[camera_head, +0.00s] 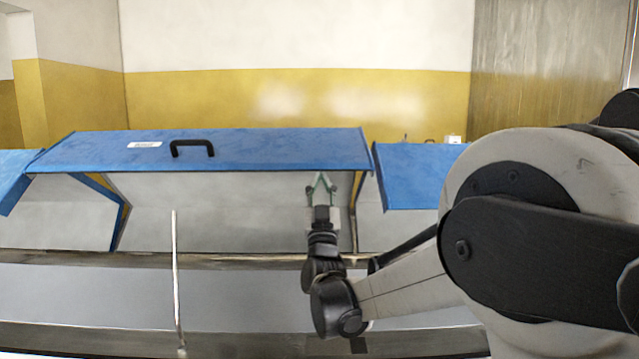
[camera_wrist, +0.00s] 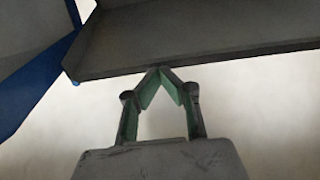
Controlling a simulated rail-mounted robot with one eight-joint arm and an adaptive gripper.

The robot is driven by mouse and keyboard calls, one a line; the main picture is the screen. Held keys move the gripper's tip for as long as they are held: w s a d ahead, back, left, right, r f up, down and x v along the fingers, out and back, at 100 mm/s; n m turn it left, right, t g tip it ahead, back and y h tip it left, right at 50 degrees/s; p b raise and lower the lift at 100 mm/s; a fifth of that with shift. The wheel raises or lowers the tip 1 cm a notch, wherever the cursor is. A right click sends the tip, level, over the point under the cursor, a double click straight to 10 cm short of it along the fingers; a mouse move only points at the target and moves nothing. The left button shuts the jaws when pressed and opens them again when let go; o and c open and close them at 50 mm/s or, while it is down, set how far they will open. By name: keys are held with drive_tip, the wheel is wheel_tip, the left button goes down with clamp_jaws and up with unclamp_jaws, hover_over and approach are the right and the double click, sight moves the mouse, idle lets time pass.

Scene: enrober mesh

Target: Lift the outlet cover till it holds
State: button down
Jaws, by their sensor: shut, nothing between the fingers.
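The blue outlet cover (camera_head: 250,150) is raised in the middle of the head view, with a black handle (camera_head: 192,148) and a white label on its face. Its open underside shows below the front edge. My gripper (camera_head: 320,178) is shut and empty, with green fingers pointing up at the cover's lower edge, right of the handle. In the wrist view my gripper's fingertips (camera_wrist: 160,70) meet at the lip of a dark panel (camera_wrist: 200,35), which appears to be the cover's underside. I cannot tell for sure whether they touch it.
Another blue cover (camera_head: 415,175) is at the right and part of a blue cover (camera_head: 15,175) at the left. A thin upright rod (camera_head: 175,270) stands in front. A horizontal rail (camera_head: 220,259) runs below. A yellow and white wall is behind.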

drive_tip(key=a+b+v, duration=0.1)
drive_tip(key=b+v, duration=0.2)
drive_tip(key=v, duration=1)
drive_tip(key=s+d+f+n+g+y, duration=0.1)
drive_tip(key=s+d+f+g, duration=0.2)
drive_tip(key=s+d+g, duration=0.3)
drive_tip(key=s+d+f+n+g, duration=0.1)
drive_tip(key=s+d+f+g, duration=0.15)
drive_tip(key=d+g, duration=0.4)
drive_tip(key=s+d+f+m+g+h, duration=0.1)
drive_tip(key=s+d+f, duration=0.3)
drive_tip(key=s, duration=0.4)
drive_tip(key=s+d+f+m+g+h, duration=0.1)
drive_tip(key=s+d+f+g, duration=0.2)
drive_tip(key=s, duration=0.5)
drive_tip(key=s+d+f+m+g+h, duration=0.1)
drive_tip(key=s+d+f+g, duration=0.1)
drive_tip(key=s+d+f, duration=0.4)
drive_tip(key=shift+s+f+g, duration=0.35)
drive_tip(key=shift+s+f, duration=0.2)
drive_tip(key=shift+s, duration=0.5)
drive_tip(key=c, duration=2.5)
unclamp_jaws()
